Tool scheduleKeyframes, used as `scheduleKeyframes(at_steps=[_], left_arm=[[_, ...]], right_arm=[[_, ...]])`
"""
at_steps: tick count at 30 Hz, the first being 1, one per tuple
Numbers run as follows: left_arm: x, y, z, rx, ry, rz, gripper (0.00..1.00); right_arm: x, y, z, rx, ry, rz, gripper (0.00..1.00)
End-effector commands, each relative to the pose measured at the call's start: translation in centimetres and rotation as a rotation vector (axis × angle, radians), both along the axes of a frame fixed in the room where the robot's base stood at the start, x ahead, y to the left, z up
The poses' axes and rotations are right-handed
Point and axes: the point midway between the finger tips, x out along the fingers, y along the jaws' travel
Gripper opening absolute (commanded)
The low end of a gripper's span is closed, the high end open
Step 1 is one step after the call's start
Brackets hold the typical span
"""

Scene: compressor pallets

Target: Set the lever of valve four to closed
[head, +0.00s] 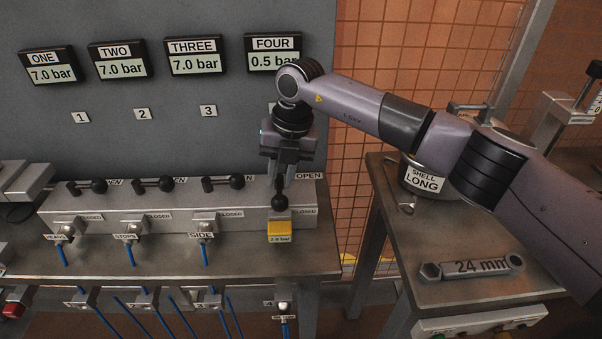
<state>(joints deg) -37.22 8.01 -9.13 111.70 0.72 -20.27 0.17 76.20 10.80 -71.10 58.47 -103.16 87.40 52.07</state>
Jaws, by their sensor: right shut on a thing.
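The lever of valve four (280,212) is a dark lever with a round black knob. It points down, towards the front of the grey valve block, away from the OPEN label (308,176). Any CLOSED label there cannot be seen. My right gripper (281,184) comes from above and is shut on this lever. Its fingers hide the lever's upper part and pivot. The display FOUR (272,62) above reads 0.5 bar. My left gripper is not in view.
At right, a table (440,292) bears a 24 mm wrench (470,267) and a SHELL LONG container (422,178).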

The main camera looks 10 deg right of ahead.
Motion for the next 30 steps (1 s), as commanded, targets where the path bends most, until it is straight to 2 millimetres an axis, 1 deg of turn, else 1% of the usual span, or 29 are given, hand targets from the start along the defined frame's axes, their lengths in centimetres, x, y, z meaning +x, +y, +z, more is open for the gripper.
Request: scheduleKeyframes(at_steps=[6, 17, 18, 19, 27, 30], left_arm=[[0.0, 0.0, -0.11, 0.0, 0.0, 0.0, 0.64], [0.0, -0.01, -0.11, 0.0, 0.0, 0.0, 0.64], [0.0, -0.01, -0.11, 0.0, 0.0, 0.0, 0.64], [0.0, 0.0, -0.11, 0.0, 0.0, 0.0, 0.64], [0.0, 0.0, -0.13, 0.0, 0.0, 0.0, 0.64], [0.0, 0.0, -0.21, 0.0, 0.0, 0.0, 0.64]], right_arm=[[0.3, 0.71, 0.18, -0.001, -0.005, -0.02, 0.0], [0.32, 0.74, 0.2, -0.001, -0.006, -0.022, 0.0], [0.32, 0.73, 0.19, -0.001, -0.006, -0.022, 0.29], [0.31, 0.74, 0.19, -0.001, -0.006, -0.022, 0.37], [0.19, 0.83, 0.1, 0.0, -0.002, -0.019, 0.37], [0.22, 0.74, 0.58, -0.001, -0.004, -0.018, 0.37]])
